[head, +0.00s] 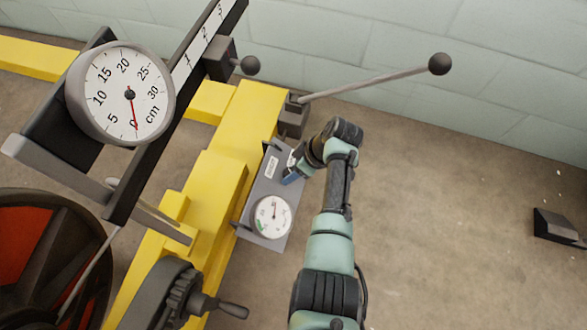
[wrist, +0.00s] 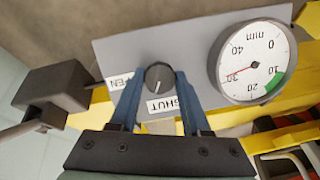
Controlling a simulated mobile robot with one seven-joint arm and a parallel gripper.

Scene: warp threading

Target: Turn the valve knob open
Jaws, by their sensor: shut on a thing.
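The valve knob (wrist: 159,76) is a small dark round knob on a grey panel (wrist: 190,50), with a pale mark at its lower left in the wrist view. My gripper (wrist: 158,82) has one blue finger on each side of the knob and is shut on it. A label reading SHUT (wrist: 160,105) lies below the knob, and a partly covered label ending in "EN" (wrist: 120,81) lies to its left. In the head view my gripper (head: 291,173) is at the panel (head: 258,196) and hides the knob.
A round mm gauge (wrist: 252,63) sits on the panel beside the knob, its red needle near 30 and a green band near 10. A yellow beam (head: 220,165) runs alongside. A lever with a ball end (head: 439,64) rises behind. Open floor (head: 440,220) lies right of my arm.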

